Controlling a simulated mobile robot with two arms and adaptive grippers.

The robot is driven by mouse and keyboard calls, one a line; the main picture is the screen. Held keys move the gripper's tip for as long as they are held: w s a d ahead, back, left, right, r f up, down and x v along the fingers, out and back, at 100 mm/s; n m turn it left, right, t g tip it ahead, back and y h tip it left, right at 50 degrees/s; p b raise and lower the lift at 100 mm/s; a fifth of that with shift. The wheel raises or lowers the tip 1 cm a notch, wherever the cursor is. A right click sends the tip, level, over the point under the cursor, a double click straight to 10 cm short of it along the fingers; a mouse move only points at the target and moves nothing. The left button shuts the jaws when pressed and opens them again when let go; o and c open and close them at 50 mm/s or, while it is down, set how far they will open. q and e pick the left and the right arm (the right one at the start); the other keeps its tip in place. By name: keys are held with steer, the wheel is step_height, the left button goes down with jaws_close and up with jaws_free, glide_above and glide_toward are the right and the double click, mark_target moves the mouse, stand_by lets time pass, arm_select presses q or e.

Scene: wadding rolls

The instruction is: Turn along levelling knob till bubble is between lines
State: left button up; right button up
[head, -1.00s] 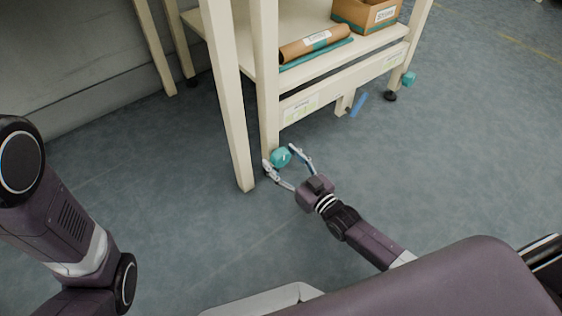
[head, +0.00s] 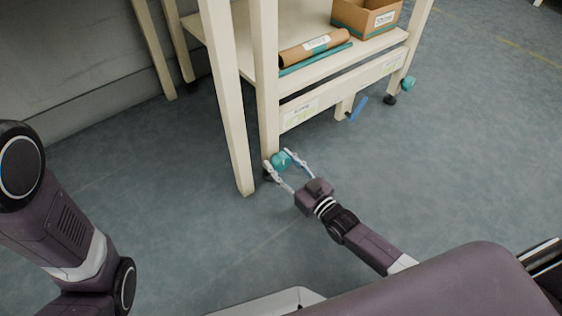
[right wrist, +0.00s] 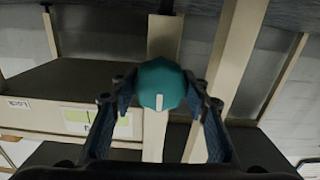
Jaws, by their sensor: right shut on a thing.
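A teal levelling knob (head: 280,160) sits low on the near leg of the cream rack. In the right wrist view the knob (right wrist: 161,84) is faceted and has a white mark on its face. My right gripper (head: 278,160) is shut on this knob, one finger on each side; its fingers also flank the knob in the right wrist view (right wrist: 160,92). A second teal knob (head: 409,83) sits at the far right leg. My left arm shows at the left, but its gripper is out of view. I cannot make out a bubble or its lines.
The rack's lower shelf (head: 345,57) holds a brown roll, a teal strip and a cardboard box (head: 366,17). A blue handle (head: 358,108) hangs below the rail. Another cream leg (head: 228,110) stands just left of the gripped knob. The floor to the right is clear.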

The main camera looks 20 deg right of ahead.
steer(key=n+p, duration=0.1)
steer(key=n, duration=0.1)
steer(key=shift+r+n+p, duration=0.1)
steer(key=shift+n+p, duration=0.2)
steer(key=shift+p, duration=0.05)
steer(key=shift+n+p, duration=0.6)
steer(key=shift+n, duration=1)
steer(key=o, duration=1.2)
steer(key=shift+c, duration=0.2)
steer(key=shift+s, duration=0.1)
steer(key=v, duration=1.2)
